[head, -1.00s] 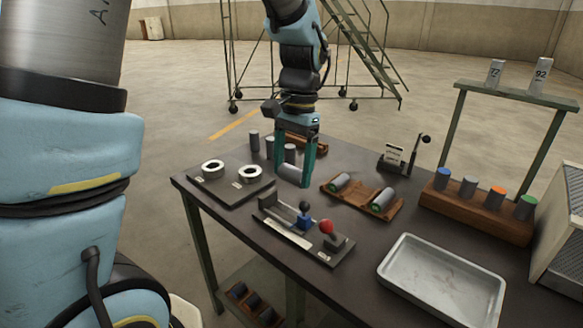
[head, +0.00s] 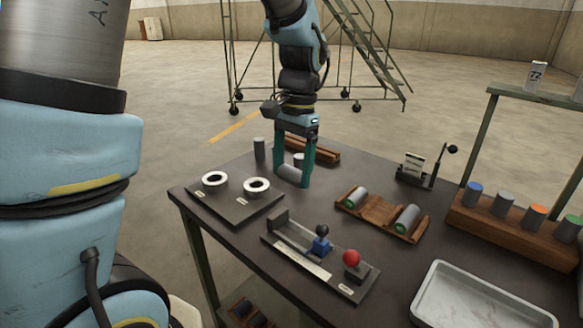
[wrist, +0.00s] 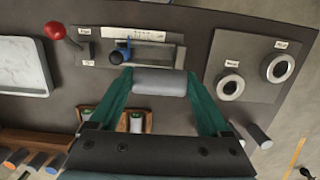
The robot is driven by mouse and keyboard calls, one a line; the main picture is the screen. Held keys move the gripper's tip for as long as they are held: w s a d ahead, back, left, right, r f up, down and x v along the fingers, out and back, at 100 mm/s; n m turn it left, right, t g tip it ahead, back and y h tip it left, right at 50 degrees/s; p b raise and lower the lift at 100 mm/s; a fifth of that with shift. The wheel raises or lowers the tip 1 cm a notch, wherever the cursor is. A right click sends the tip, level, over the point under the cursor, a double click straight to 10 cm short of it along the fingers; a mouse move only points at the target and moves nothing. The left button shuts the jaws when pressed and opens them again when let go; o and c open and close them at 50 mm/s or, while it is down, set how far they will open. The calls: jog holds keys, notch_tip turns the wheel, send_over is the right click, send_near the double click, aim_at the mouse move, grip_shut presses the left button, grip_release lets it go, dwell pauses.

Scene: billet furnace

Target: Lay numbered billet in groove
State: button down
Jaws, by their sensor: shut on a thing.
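My gripper (head: 292,178) is shut on a plain grey billet (head: 291,172), held lying sideways between the fingertips above the table. It also shows in the wrist view (wrist: 160,82); no number is readable on it. A dark fixture with a long channel (head: 295,254) stands in front and to the right of the gripper, with a blue clamp (head: 320,246) and a red ball handle (head: 351,258). A wooden rack (head: 380,211) to the right holds two grey billets with green ends, one at each side; its middle is bare. I cannot tell which is the groove.
A plate with two white rings (head: 214,179) lies left of the fixture. Upright grey billets (head: 259,149) stand behind.

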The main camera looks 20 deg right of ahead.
jog(key=b, duration=0.8)
send_near(289, 238)
jog(key=shift+w+r, duration=0.1)
jog(key=shift+w, duration=0.1)
notch_tip(289, 238, down, 4)
jog(key=b, duration=0.3)
jog(key=shift+r, duration=0.25)
jog(key=shift+s+a+f+b, duration=0.2)
jog(key=shift+s+f+b, duration=0.1)
jog(key=shift+f+b, duration=0.45)
jog(key=shift+s+a+f+b, duration=0.15)
jog(key=shift+s+f+b, duration=0.1)
jog(key=shift+f+b, duration=0.5)
grip_release()
jog(key=shift+f, duration=0.1)
jog(key=r, duration=0.3)
jog(key=w+d+r, duration=0.1)
jog(key=shift+w+d+r, duration=0.1)
jog(key=shift+r, duration=0.3)
notch_tip(289, 238, up, 10)
jog(key=shift+d+f, duration=0.1)
jog(key=shift+p, duration=0.3)
